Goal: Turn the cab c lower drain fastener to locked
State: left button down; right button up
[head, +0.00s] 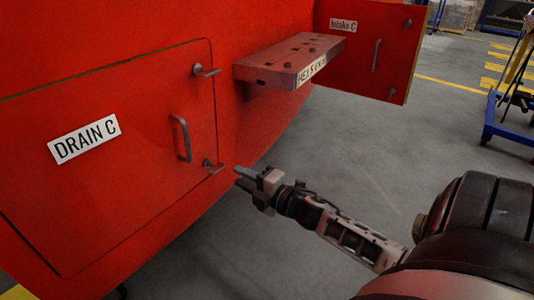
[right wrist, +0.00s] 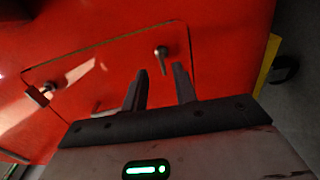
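The lower drain fastener (head: 212,167) is a small metal latch near the lower right corner of the red DRAIN C door (head: 130,190). In the right wrist view the fastener (right wrist: 162,51) shows beyond my fingertips, roughly between them. My right gripper (head: 240,176) is just right of the fastener, apart from it. In the right wrist view the gripper (right wrist: 160,76) has its two dark fingers spread with nothing between them. My left gripper is not in view.
An upper fastener (head: 205,70) and a curved door handle (head: 182,138) are on the same door. A red perforated step (head: 290,62) juts out above right. The open Intake C door (head: 365,65) stands behind. Grey floor right of the train is clear near my arm; a blue cart (head: 510,130) stands farther right.

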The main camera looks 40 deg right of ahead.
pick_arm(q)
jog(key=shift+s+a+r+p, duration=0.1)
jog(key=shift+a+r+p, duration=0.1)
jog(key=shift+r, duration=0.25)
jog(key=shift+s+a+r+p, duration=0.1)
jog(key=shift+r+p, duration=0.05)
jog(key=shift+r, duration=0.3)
pick_arm(e)
jog(key=s+d, duration=0.1)
jog(key=s, duration=0.6)
jog(key=shift+s, duration=0.35)
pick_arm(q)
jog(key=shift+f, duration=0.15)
pick_arm(e)
jog(key=shift+d, duration=0.1)
